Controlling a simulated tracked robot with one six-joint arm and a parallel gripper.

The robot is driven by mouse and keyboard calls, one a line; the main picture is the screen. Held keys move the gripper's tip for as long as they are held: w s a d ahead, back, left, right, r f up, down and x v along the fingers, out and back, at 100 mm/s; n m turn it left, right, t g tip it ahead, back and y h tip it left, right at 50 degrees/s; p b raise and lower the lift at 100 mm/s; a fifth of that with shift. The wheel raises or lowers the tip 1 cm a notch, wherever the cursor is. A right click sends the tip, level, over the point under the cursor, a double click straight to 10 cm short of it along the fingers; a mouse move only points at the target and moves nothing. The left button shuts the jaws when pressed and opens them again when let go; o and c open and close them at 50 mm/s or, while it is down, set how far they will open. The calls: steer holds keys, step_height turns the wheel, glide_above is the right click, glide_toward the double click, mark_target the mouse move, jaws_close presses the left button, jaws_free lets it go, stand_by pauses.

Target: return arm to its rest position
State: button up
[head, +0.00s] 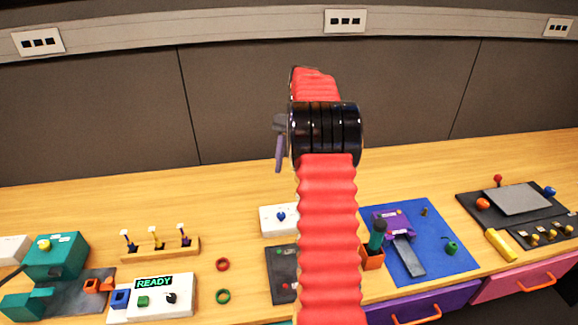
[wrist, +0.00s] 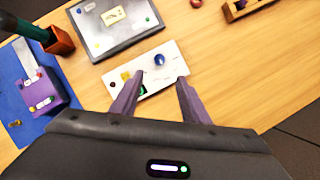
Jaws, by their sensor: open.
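My red ribbed arm rises through the middle of the head view, with a black joint at its upper part. My gripper (head: 280,150) shows partly behind that joint, with a purple finger pointing down. In the wrist view my gripper (wrist: 160,79) has its two purple fingers spread, with nothing between them. Beyond the fingertips is the white trackball panel (wrist: 174,71) with a blue ball (wrist: 159,59). In the head view the white panel (head: 267,226) lies on the table, partly hidden by my arm. My gripper is well above the table there.
A dark panel (head: 275,262) lies nearer, partly behind my arm. A blue mat (head: 440,225) with a purple device (head: 393,222) and an orange cup (head: 371,259) is to the right. A white READY box (head: 180,305) stands left.

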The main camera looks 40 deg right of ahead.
stand_by(0.5)
step_height(320, 180, down, 5)
steer(key=s+a+n+h, duration=0.1)
steer(key=n, duration=0.1)
steer(key=s+a+r+n+t+h, duration=0.1)
steer(key=s+a+r+n, duration=0.3)
steer(key=a, duration=0.8)
steer(key=s+a+r+n+t+h, duration=0.1)
steer(key=s+a+r+n+t, duration=0.2)
steer(key=s+a, duration=0.4)
steer(key=s+a+r+n+t+h, duration=0.1)
steer(key=s+a+r+n+t, duration=0.2)
steer(key=a, duration=1.5)
steer(key=s+r+n, duration=0.1)
steer(key=s+r, duration=0.1)
steer(key=s, duration=0.1)
steer(key=shift+s+r+n, duration=0.2)
steer(key=shift+s+n, duration=0.15)
steer(key=shift+n, duration=0.05)
steer(key=shift+c, duration=0.2)
